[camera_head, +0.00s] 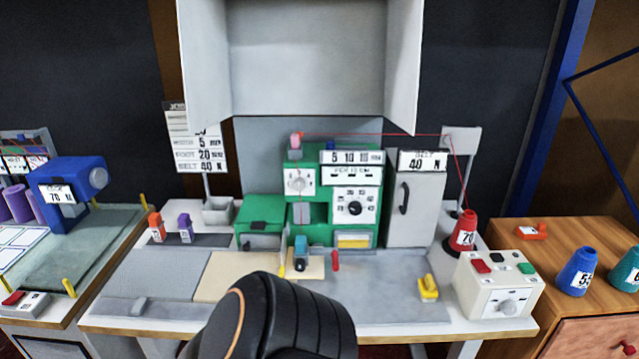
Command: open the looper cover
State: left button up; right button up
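The green sewing machine (310,190) stands at the middle of the worktable, with dials and white panels on its front. No part is labelled as the looper cover. A tall grey cover (416,205) with a black handle and a belt label stands shut at the machine's right. One dark arm link of mine rises at bottom centre, in front of the table edge. Neither gripper shows.
A red thread cone (463,233) and a white control box (498,285) stand at the table's right. A yellow clamp (428,288) lies at the front right. A grey hood hangs above. A blue machine (70,190) is at left, a wooden cabinet (590,320) at right.

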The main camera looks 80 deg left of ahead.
aim_at(258, 210)
jog(key=u, duration=2.9)
jog(key=j+u, duration=0.35)
